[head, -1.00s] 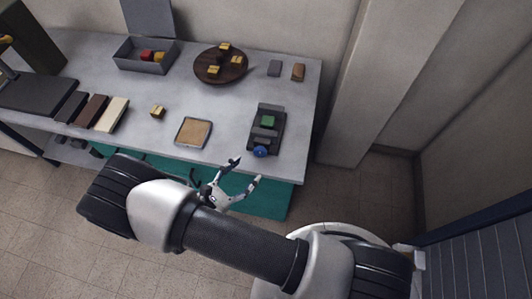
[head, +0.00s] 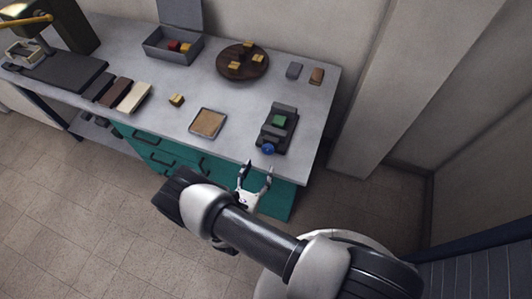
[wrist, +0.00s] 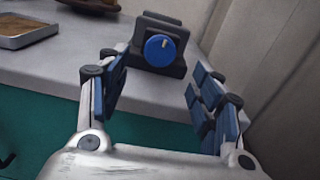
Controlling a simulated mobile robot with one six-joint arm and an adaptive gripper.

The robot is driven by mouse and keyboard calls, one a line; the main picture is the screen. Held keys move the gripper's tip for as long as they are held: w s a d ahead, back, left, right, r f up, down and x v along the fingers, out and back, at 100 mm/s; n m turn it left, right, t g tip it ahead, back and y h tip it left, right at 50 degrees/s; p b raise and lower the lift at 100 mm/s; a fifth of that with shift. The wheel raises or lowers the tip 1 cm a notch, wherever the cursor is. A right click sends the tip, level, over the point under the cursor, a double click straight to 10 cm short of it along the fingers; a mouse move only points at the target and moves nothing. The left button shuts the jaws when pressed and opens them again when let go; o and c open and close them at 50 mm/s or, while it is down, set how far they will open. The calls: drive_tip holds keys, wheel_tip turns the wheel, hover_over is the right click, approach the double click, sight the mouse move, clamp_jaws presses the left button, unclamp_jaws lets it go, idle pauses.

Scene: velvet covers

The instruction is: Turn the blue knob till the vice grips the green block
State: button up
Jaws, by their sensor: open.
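The dark grey vice (head: 264,138) stands near the right front edge of the table. The green block (head: 280,120) sits between its jaws in the head view; whether the jaws touch it is too small to tell. The blue knob (head: 268,149) is on the vice's front, and it also shows in the wrist view (wrist: 160,49) with a pale mark near its top. The block is hidden in the wrist view. My gripper (head: 257,169) is open and empty, in front of the table edge and short of the knob. In the wrist view the knob appears between its spread fingers (wrist: 157,98).
A cork-coloured tray (head: 194,130) lies left of the vice. A round brown board (head: 224,71) with several yellow blocks, a grey open box (head: 160,51) and two small blocks stand behind. Teal drawers (head: 150,150) are under the table. A wall stands right.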

sight(267, 152)
drive_tip(key=x, duration=0.7)
drive_tip(key=shift+w+d, duration=0.1)
drive_tip(key=shift+w, duration=0.25)
drive_tip(key=shift+c, duration=0.3)
drive_tip(key=c, duration=1)
